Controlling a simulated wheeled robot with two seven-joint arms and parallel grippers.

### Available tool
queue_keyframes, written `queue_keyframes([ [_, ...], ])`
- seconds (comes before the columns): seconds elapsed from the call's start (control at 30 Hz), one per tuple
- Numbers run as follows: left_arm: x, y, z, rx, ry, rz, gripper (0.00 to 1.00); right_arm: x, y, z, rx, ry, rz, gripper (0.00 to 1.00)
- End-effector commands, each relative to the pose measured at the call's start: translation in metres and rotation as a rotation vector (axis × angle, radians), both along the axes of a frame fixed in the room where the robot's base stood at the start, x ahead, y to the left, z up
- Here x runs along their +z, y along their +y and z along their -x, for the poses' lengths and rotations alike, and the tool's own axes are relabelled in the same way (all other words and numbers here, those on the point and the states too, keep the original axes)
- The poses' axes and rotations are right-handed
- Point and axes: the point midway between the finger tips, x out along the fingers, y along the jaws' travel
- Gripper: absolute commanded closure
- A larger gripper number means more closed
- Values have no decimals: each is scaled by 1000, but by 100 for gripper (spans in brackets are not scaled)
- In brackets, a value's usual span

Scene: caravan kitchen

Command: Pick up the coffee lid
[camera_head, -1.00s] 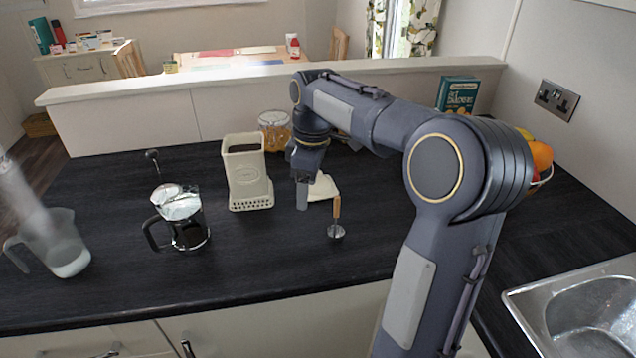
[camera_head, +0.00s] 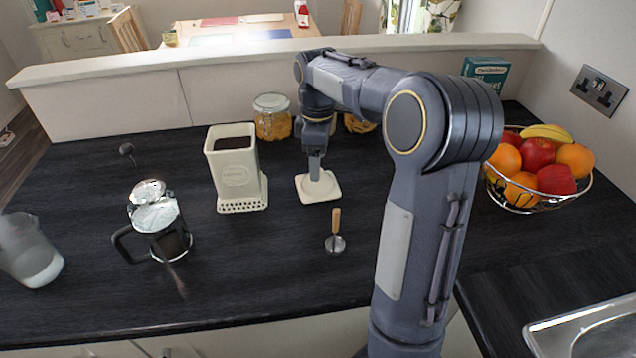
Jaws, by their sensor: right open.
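The coffee lid (camera_head: 319,192) is a cream, squarish flat piece with a raised middle, lying on the dark worktop. My right gripper (camera_head: 314,176) points down right over the middle of the lid, its fingers at or just above the raised part. The fingers overlap in this view and are open; I cannot tell whether they touch the lid. The cream coffee canister (camera_head: 236,172) stands open, left of the lid, with dark coffee inside. My left gripper is not in view.
A glass jar (camera_head: 272,118) is behind, a French press (camera_head: 160,225) and a jug (camera_head: 30,255) are at left. A fruit bowl (camera_head: 540,165) is at right. The front worktop is mostly clear.

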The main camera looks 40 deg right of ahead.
Motion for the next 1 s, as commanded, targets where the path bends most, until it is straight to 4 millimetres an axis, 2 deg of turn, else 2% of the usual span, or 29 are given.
queue_keyframes([
  [0.2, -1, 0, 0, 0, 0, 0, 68, -32, 1, 0, 0, 2, -1, 34],
  [0.5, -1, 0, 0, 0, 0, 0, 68, -38, 1, 0, -1, 0, 0, 34],
  [0.9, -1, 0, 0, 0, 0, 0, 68, -38, 1, 0, -1, 1, -1, 85],
  [1.0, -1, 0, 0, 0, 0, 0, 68, -38, 1, 0, -1, 2, -1, 87],
])
